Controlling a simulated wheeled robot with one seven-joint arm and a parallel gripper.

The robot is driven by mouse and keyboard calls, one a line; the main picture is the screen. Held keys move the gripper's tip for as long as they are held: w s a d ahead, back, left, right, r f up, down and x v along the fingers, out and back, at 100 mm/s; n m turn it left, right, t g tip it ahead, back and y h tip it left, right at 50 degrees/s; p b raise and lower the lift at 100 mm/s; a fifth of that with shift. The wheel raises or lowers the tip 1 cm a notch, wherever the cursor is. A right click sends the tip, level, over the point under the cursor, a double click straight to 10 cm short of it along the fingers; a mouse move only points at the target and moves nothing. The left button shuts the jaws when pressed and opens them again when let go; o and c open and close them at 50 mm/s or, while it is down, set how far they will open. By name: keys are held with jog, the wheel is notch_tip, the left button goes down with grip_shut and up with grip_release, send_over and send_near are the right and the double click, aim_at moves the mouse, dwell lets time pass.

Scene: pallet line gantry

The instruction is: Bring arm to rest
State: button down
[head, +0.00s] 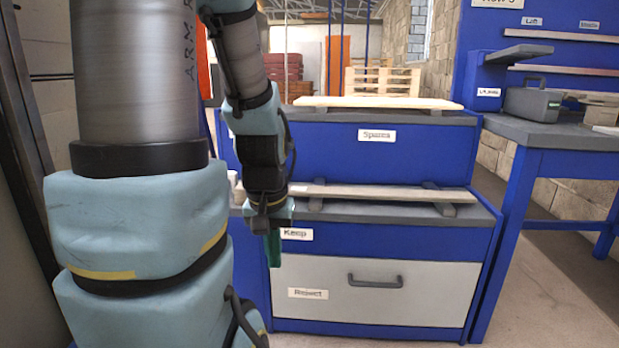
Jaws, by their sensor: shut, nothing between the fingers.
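My gripper (274,249) hangs at the end of my arm, pointing down in front of the blue bench. Its green fingers are shut with nothing between them. The gripper is left of the grey drawer handle and overlaps the left end of the "Keep" shelf edge in the picture. My arm's large light-blue links fill the left of the view and hide part of the bench behind them.
The stepped blue bench (340,136) carries an upper plank (375,103) and a lower plank (390,194). Its grey "Reject" drawer (340,275) is closed. A blue side table (570,135) with a grey case (531,104) stands right. Floor (545,290) at the right front is clear.

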notch_tip(320, 180, up, 32)
jog(key=p, duration=3)
jog(key=shift+r+p, duration=0.2)
jog(key=shift+p, duration=0.15)
